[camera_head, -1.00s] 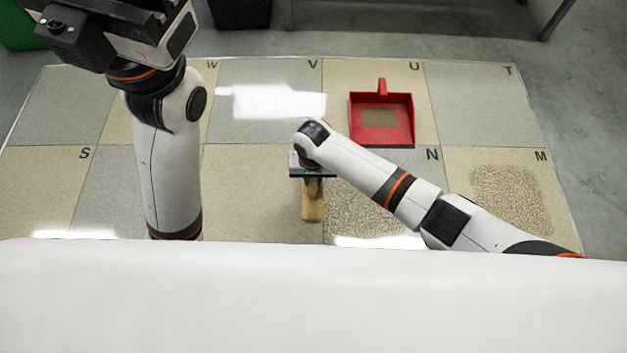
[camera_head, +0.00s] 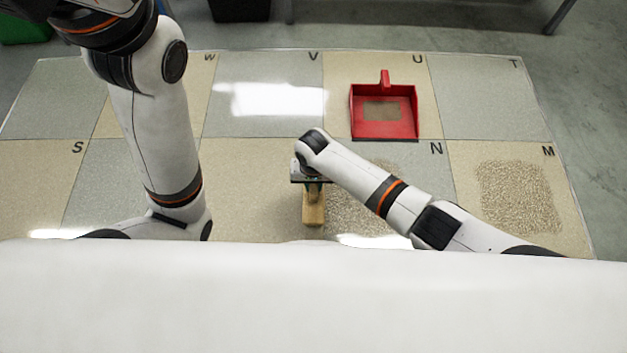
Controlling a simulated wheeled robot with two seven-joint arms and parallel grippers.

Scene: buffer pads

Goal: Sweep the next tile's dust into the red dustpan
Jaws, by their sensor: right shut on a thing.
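The red dustpan (camera_head: 398,130) lies on tile U, its handle pointing to the back. A brownish patch, perhaps dust, shows on its floor. My right gripper (camera_head: 312,180) points down near the left edge of tile N. It is shut on a brush with a light wooden block (camera_head: 314,212), at the left border of the dust. The dust on tile N (camera_head: 350,212) is partly hidden by my right arm. Another dust patch (camera_head: 518,195) covers much of tile M. My left arm rises at the left, and its gripper is out of the frame.
The floor mat has lettered tiles in beige and grey; tile T (camera_head: 490,95) and tile V (camera_head: 265,120) look bare. My white body hides the mat's front. A dark bin (camera_head: 240,8) and a green bin (camera_head: 22,28) stand behind the mat.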

